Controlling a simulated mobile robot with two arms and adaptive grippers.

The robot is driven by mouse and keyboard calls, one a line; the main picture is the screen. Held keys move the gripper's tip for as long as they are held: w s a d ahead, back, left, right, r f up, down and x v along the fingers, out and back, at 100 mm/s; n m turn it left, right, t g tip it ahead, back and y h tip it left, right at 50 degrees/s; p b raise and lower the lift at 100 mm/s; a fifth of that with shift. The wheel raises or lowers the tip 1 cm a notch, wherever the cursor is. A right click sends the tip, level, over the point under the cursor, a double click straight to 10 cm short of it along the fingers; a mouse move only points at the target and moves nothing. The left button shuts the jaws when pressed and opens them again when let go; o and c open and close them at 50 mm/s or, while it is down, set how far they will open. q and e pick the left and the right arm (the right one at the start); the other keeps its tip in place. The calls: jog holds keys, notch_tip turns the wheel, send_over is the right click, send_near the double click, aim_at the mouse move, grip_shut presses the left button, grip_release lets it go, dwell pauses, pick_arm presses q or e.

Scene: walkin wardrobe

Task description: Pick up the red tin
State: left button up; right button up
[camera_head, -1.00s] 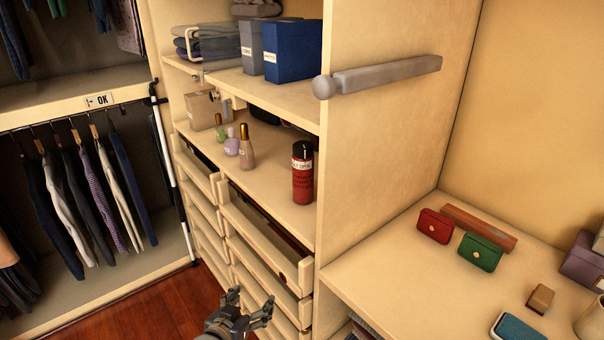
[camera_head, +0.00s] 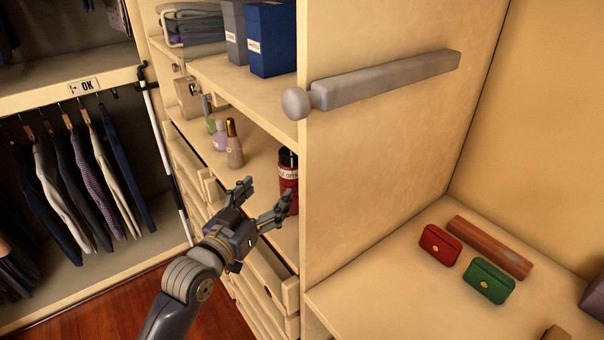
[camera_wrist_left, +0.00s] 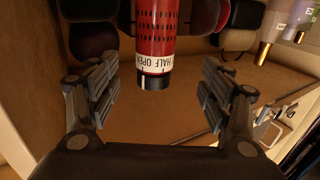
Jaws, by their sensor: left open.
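The red tin (camera_head: 287,176) stands on the middle shelf, close to the upright panel; it has a dark top and a white label. My left gripper (camera_head: 262,199) is open and empty in front of the shelf, with one finger hiding part of the tin. In the left wrist view the tin (camera_wrist_left: 167,38) appears upside down, its label reading "HALF OPEN". It lies ahead of and between the two open fingers (camera_wrist_left: 160,95), apart from both. My right gripper is not in view.
Several bottles (camera_head: 234,145) stand on the same shelf, left of the tin. The upright panel (camera_head: 380,150) with a grey bar (camera_head: 385,79) closes the shelf's right side. Open drawers (camera_head: 268,280) lie below.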

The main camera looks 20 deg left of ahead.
aim_at(285, 176)
pick_arm(q)
jog(key=shift+w+d+r+p, duration=0.1)
jog(key=shift+w+p, duration=0.05)
jog(key=shift+w, duration=0.45)
jog(key=shift+w+d+r+p, duration=0.1)
jog(key=shift+w+p, duration=0.05)
jog(key=shift+w, duration=0.45)
jog(key=shift+w+d+r, duration=0.1)
jog(key=shift+w+d, duration=0.15)
jog(key=shift+w, duration=0.8)
jog(key=shift+w+d+p, duration=0.1)
jog(key=shift+w+p, duration=0.15)
jog(key=shift+p, duration=0.05)
jog(key=w, duration=0.1)
jog(key=w+d+p, duration=0.1)
jog(key=w, duration=0.1)
jog(key=w+p, duration=0.1)
jog(key=shift+w+d, duration=0.2)
jog(key=shift+d, duration=0.05)
jog(key=shift+w, duration=0.4)
jog(key=c, duration=1.2)
jog(key=shift+c, duration=0.6)
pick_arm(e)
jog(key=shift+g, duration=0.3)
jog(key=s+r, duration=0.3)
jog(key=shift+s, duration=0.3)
